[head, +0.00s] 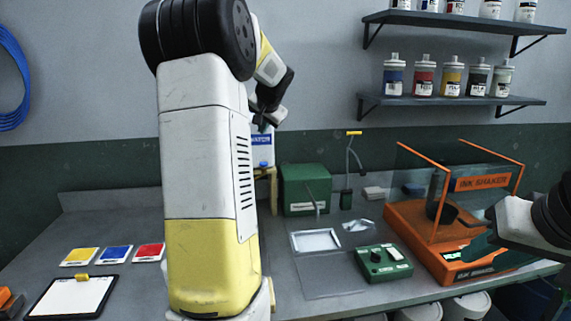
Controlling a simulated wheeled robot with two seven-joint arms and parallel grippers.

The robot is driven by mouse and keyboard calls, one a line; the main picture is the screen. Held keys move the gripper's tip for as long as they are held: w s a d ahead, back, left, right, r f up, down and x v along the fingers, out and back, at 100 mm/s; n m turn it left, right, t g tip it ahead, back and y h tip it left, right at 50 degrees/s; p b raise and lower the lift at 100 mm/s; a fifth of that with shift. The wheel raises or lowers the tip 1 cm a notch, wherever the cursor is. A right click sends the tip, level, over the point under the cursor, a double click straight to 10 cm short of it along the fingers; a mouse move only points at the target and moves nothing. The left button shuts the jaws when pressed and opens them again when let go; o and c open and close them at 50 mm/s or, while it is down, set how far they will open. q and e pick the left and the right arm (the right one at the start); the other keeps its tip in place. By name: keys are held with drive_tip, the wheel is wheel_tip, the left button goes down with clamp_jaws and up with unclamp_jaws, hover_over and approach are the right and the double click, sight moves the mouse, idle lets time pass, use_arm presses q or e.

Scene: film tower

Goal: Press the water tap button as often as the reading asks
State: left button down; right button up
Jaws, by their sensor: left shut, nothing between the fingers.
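A white container with a blue label (261,139) stands on a wooden stand (272,178) behind my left arm. Its lettering is too small to read surely, but it looks like the water container. A small blue part (263,164) shows low on its front; I cannot tell if it is the tap button. My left gripper (262,124) is shut and empty, pointing down at the container's top edge in the picture. I cannot tell if it touches. My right gripper (478,246) is in front of the orange shaker, its fingers unclear. No legible reading shows.
A green box (305,189), a green device with knobs (383,262), a white tray (315,240) and an orange ink shaker (446,262) stand on the bench. Colour cards and a clipboard (72,297) lie at left. Shelves with bottles (452,101) hang above right. My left arm hides the bench middle.

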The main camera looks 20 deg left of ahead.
sight(264, 164)
use_arm(q)
drive_tip(key=shift+f, duration=4.2)
drive_tip(key=shift+f, duration=0.1)
drive_tip(key=shift+f, duration=0.35)
drive_tip(key=shift+f, duration=0.6)
drive_tip(key=shift+r, duration=1.05)
drive_tip(key=shift+r, duration=2.5)
